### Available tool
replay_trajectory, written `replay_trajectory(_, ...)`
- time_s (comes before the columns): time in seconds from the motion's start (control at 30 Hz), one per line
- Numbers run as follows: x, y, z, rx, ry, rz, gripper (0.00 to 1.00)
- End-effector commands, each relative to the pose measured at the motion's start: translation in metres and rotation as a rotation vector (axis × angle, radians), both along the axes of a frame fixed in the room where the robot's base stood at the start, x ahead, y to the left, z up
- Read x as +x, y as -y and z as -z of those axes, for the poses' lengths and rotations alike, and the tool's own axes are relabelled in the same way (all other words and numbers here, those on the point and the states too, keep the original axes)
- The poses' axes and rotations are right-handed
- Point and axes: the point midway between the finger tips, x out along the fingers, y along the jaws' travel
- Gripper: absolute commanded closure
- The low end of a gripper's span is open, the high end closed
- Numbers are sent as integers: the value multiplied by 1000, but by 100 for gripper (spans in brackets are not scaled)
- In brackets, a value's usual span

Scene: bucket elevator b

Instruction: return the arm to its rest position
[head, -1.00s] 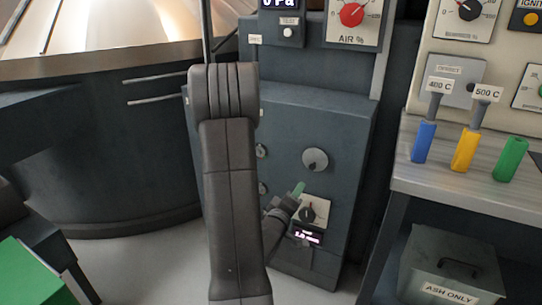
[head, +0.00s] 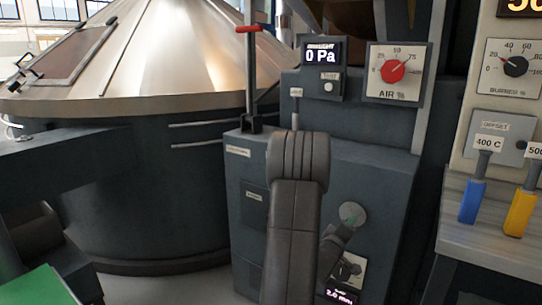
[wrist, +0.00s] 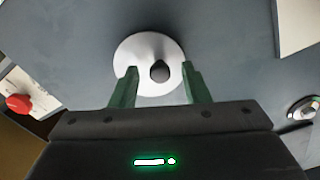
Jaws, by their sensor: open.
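My gripper (wrist: 160,85) is open in the wrist view, with its two green fingers apart. Between and beyond the fingertips is a round pale disc (wrist: 147,49) with a dark knob at its centre. Nothing is held. In the head view my arm rises at the centre and bends down toward the cabinet front. My gripper is small there, near the round disc (head: 352,214), and mostly hidden by my arm. I cannot tell whether it touches the disc.
The dark cabinet (head: 395,185) carries a 0 Pa display (head: 321,54), a red AIR dial (head: 394,71) and a lower dial (head: 347,272). At right, a bench (head: 484,232) holds a blue handle (head: 473,202) and a yellow handle (head: 521,212).

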Motion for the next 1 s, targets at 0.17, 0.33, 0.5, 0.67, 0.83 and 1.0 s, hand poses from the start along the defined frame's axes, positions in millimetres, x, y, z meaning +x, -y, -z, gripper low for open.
replay_trajectory(0.17, 1, 0, 0, 7, 4, 0, 58)
replay_trajectory(0.33, 1, 0, 0, 7, 4, 0, 58)
replay_trajectory(0.5, -6, -4, -1, 1, -1, 0, 58)
replay_trajectory(0.67, -25, -18, -1, 0, -2, -1, 58)
replay_trajectory(0.83, -53, -37, -1, 1, -3, -3, 58)
replay_trajectory(1.0, -81, -56, 0, 1, -3, -3, 58)
